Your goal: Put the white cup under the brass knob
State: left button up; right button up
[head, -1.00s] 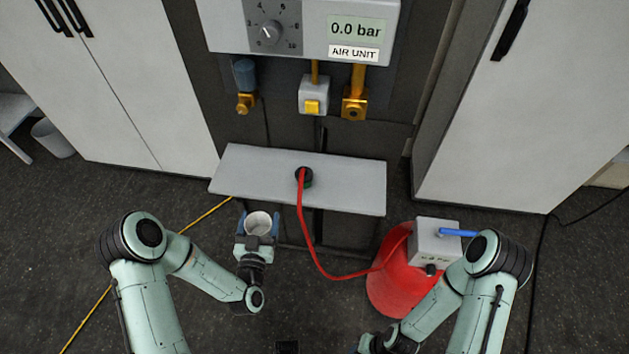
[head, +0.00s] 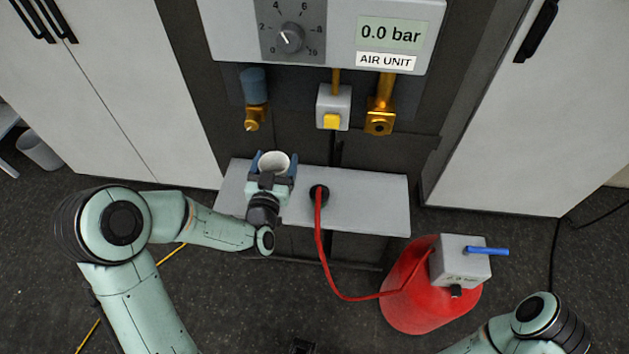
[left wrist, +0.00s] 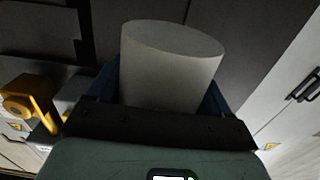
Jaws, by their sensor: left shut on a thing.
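The white cup (head: 274,162) is held in my left gripper (head: 273,168), one blue finger on each side of it. Its open top faces up. In the left wrist view the cup (left wrist: 172,65) stands between the fingers. The brass knob (head: 254,120) sits below a blue cylinder on the air unit. In the head view the cup is lower than the knob and slightly to its right, over the back left part of the grey shelf (head: 375,205). I cannot tell whether it touches the shelf. My right gripper is out of the picture.
A red hose (head: 320,250) runs from a black fitting (head: 319,193) on the shelf to a red tank (head: 410,300). A yellow-button box (head: 333,108) and another brass fitting (head: 380,118) hang right of the knob. The shelf's right part is clear.

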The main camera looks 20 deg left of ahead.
aim_at(278, 170)
pick_arm(q)
jog(key=shift+w+a+f, duration=0.15)
jog(key=shift+f, duration=0.2)
jog(key=f, duration=0.4)
jog(key=shift+s, duration=0.3)
jog(key=shift+f+b, duration=0.5)
jog(key=shift+f, duration=1.85)
jog(key=shift+w+f, duration=0.1)
jog(key=shift+f, duration=0.1)
jog(key=o, duration=1)
jog(key=shift+o, duration=0.2)
